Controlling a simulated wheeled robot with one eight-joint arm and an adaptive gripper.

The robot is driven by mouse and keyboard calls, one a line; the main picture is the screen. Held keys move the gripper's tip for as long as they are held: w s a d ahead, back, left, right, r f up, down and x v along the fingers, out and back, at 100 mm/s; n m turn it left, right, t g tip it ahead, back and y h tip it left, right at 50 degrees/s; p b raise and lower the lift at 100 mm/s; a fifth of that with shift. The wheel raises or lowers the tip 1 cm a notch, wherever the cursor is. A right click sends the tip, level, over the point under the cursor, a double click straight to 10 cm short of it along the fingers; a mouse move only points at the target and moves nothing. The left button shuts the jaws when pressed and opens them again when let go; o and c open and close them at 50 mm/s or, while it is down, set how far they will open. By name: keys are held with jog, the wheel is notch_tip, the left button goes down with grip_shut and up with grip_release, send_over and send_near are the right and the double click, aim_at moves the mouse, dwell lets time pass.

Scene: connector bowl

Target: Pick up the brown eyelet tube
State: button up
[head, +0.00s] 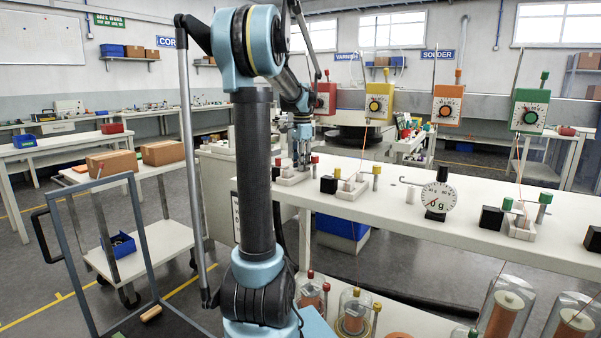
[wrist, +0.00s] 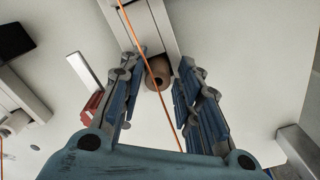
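The brown eyelet tube (wrist: 157,72) shows in the wrist view as a short brown cylinder with a dark hole in its end. It lies at a pale grey block (wrist: 150,30) on the bench. My gripper (wrist: 161,78) is open, with one finger on each side of the tube and a gap visible beside it. In the head view my gripper (head: 302,152) points down at the bench's left end; I cannot make out the tube there. A thin orange wire passes in front of the tube in the wrist view.
The white bench (head: 400,218) carries black blocks, small coloured-top posts and a round dial gauge (head: 437,198). Coloured dial boxes hang behind it, with thin wires running down. In the wrist view a red part (wrist: 92,104) lies left of my fingers, and another block stands at lower right.

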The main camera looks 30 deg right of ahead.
jog(key=shift+c, duration=0.5)
grip_shut()
jog(key=shift+r, duration=0.15)
